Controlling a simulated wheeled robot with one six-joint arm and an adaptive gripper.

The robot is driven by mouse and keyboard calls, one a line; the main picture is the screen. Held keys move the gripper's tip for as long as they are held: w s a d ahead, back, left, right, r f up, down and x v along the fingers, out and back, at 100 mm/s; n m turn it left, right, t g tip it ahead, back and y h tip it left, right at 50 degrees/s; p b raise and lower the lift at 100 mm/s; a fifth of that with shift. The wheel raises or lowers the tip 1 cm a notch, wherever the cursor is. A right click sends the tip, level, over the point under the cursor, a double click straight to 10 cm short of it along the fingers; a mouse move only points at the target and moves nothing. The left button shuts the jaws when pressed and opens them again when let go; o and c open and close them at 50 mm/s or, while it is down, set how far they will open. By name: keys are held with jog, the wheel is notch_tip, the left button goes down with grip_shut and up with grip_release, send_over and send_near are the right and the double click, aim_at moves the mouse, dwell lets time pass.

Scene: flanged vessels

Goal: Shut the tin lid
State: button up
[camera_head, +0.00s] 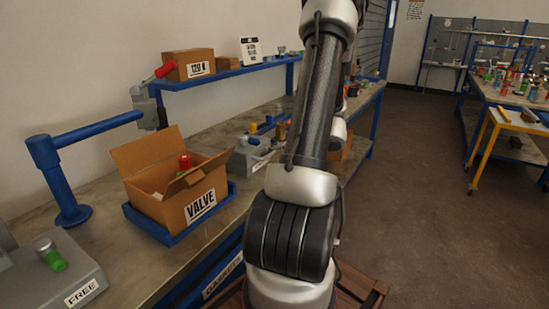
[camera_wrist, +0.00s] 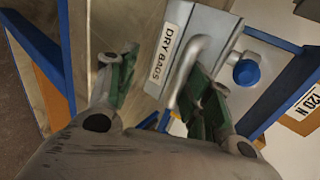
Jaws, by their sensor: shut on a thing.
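The tin is a grey metal box (camera_wrist: 203,22) with a white DRY BAGS label, at the top middle of the wrist view. A bent grey bar handle (camera_wrist: 188,68) stands out from it. My gripper (camera_wrist: 160,90) reaches up to the tin, with one green-padded finger left of the handle and the other close against its right side. The fingers are shut on the handle, though the contact is partly hidden. I cannot tell the lid's angle. In the head view my arm hides the gripper.
A blue knob (camera_wrist: 246,72) sits right of the tin. In the head view, an open VALVE carton (camera_head: 190,205) sits in a blue tray on the bench (camera_head: 115,255). A blue shelf (camera_head: 225,74) carries a 120 N carton (camera_head: 188,65). The floor (camera_head: 430,200) to the right is clear.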

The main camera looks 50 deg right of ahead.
jog(key=shift+s, duration=0.1)
jog(key=shift+s, duration=0.1)
jog(key=v, duration=1.1)
jog(key=shift+s+d+r, duration=0.2)
jog(key=shift+r, duration=0.1)
